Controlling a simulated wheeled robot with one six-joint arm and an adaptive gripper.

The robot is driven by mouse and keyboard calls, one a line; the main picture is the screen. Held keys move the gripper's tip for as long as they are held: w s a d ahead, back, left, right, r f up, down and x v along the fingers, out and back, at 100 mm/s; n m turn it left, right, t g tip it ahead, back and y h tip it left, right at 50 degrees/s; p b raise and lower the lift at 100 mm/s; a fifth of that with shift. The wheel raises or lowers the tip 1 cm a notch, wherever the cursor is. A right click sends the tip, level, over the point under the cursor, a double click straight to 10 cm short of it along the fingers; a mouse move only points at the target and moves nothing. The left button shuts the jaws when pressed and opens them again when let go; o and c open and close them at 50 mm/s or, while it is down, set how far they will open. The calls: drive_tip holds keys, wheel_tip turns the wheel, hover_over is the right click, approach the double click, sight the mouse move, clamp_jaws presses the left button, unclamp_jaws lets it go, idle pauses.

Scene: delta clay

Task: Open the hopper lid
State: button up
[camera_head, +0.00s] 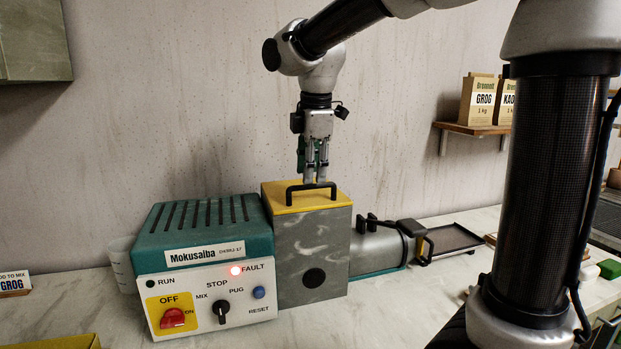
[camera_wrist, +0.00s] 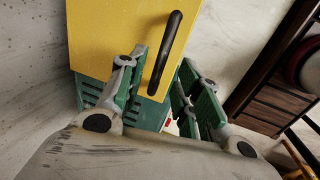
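The hopper lid (camera_head: 292,199) is yellow and lies flat and closed on the grey hopper box (camera_head: 313,240). A black arched handle (camera_head: 311,186) stands on it. My gripper (camera_head: 315,180) points straight down with its fingertips close to the handle. In the wrist view, the yellow lid (camera_wrist: 115,30) fills the upper middle and the black handle (camera_wrist: 165,55) runs slantwise across it. The green-padded fingers of my gripper (camera_wrist: 163,88) are apart, one on each side of the handle's line. I cannot tell whether they touch it.
The green machine body (camera_head: 203,226) with its control panel (camera_head: 210,295) stands left of the hopper; the red FAULT light glows. A metal barrel (camera_head: 378,250) and dark tray (camera_head: 452,242) extend right. The wall is behind. A shelf (camera_head: 472,128) holds bags.

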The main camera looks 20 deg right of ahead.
drive_tip(key=shift+w+f, duration=0.15)
drive_tip(key=shift+f, duration=0.55)
drive_tip(key=shift+w+f, duration=0.15)
drive_tip(key=shift+f, duration=0.55)
clamp_jaws()
drive_tip(key=shift+r, duration=0.2)
